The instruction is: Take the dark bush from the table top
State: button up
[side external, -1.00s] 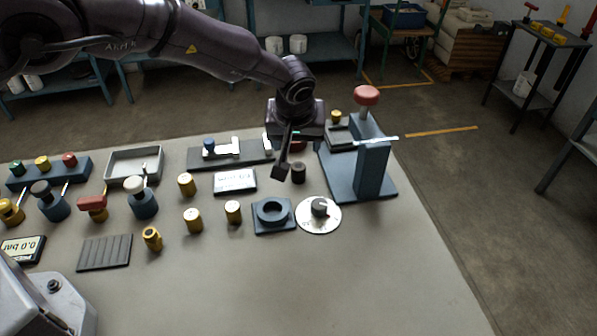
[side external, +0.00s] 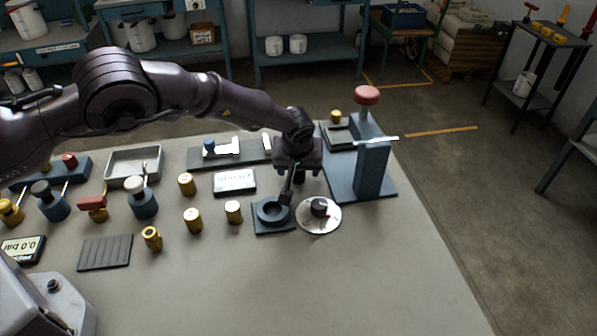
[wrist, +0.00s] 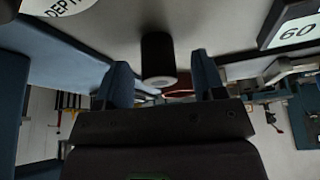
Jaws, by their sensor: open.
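The dark bush (wrist: 158,55) is a small black cylinder with a paler end. In the wrist view it lies between the lines of my two fingers, nearer the left one, with a gap on each side. In the side view my gripper (side external: 287,197) is low over the table and mostly covers the bush (side external: 299,178). In the wrist view my gripper (wrist: 162,72) has its fingers spread with nothing held. I cannot tell how far the fingertips reach along the bush.
A blue press (side external: 371,168) with a red knob stands close on the right. A round dial (side external: 319,216) and a blue ring block (side external: 272,214) lie just in front. A display (side external: 234,182) and yellow cylinders are to the left. The front right table (side external: 400,270) is clear.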

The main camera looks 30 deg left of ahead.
jog(key=c, duration=1)
